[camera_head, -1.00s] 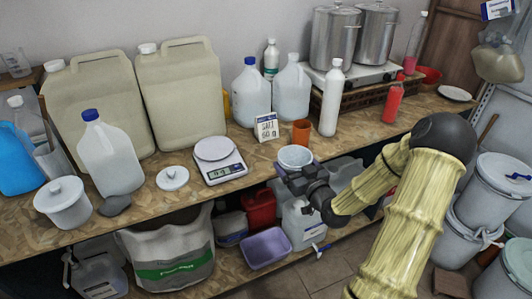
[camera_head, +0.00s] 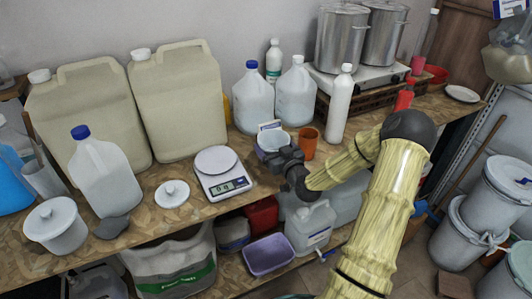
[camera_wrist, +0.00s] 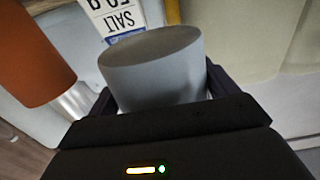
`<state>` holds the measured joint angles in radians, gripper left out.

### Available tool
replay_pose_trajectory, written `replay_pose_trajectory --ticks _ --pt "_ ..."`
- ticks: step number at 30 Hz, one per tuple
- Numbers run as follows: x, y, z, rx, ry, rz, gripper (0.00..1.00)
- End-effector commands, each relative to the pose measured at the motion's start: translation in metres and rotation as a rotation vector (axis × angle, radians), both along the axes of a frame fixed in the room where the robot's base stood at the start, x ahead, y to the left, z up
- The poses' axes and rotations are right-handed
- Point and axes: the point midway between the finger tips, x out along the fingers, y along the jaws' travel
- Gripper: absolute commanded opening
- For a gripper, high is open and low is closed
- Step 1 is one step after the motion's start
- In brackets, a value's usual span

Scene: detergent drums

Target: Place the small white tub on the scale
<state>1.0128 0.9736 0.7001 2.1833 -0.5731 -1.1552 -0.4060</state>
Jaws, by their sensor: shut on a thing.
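The small white tub (camera_head: 268,142) is in my gripper (camera_head: 284,158), above the bench edge and to the right of the scale. In the wrist view the tub (camera_wrist: 150,72) looks pale grey and sits between the two dark fingers (camera_wrist: 160,95), which are shut on it. The scale (camera_head: 225,184) has a round white plate (camera_head: 215,159) with nothing on it, and a lit display whose digits are hard to read. My gripper hides part of the tub in the head view.
Big beige canisters (camera_head: 178,100) stand behind the scale.

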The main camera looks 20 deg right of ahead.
Motion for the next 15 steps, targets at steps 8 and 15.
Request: replay_pose_trajectory --ticks 8,15 --pt "0.004 -0.004 -0.02 0.002 0.0 -0.008 0.64" --pt "0.003 -0.006 -0.032 0.0 -0.001 -0.011 0.64"
